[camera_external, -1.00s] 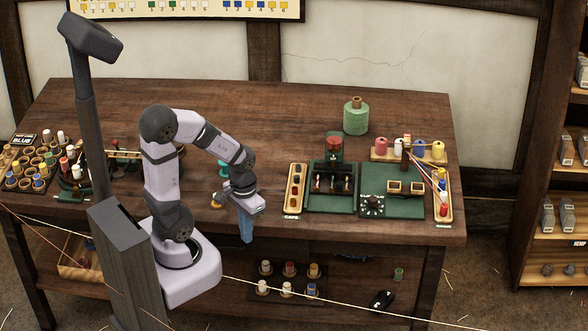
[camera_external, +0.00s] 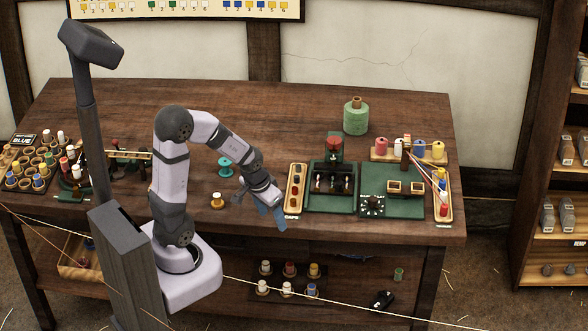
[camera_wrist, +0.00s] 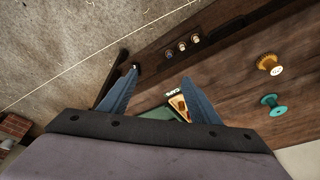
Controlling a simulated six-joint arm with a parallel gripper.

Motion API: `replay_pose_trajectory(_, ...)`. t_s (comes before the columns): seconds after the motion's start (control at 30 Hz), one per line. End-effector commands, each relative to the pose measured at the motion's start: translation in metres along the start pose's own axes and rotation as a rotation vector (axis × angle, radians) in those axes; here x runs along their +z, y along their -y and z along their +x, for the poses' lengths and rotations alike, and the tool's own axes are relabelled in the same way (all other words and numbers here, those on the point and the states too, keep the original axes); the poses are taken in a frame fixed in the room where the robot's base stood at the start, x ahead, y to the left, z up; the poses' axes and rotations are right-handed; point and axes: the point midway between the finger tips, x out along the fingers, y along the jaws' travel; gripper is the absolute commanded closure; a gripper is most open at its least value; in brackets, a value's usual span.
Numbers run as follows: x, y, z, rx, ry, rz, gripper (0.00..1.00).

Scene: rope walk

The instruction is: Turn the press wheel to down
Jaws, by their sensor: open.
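The press (camera_external: 332,182) stands on a green base at the right of the bench. It has a dark frame and a red top (camera_external: 334,142), which may be its wheel; its turn position is too small to read. A black dial (camera_external: 372,205) with white marks sits on the green board to its right. My gripper (camera_external: 272,216) is open and empty, pointing down at the front edge of the bench, left of the press and apart from it. In the wrist view the blue fingers of my gripper (camera_wrist: 160,73) are spread, and the press is mostly hidden below them.
A narrow tray of caps (camera_external: 295,188) lies between my gripper and the press; it also shows in the wrist view (camera_wrist: 178,103). A teal spool (camera_external: 225,167) and a yellow spool (camera_external: 217,201) stand left. The bench's middle back is clear.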

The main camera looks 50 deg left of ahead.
Motion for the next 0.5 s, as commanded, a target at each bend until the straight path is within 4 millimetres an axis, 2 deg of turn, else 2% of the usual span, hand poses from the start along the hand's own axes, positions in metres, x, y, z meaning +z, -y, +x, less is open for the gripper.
replay_pose_trajectory(0.03,-0.023,0.007,0.018,-0.009,-0.070,-0.010,0.43)
replay_pose_trajectory(0.2,-0.116,0.032,0.048,-0.029,-0.365,-0.027,0.43)
replay_pose_trajectory(0.4,-0.208,0.059,0.063,-0.025,-0.713,-0.028,0.43)
replay_pose_trajectory(0.5,-0.242,0.070,0.062,-0.013,-0.874,-0.024,0.43)
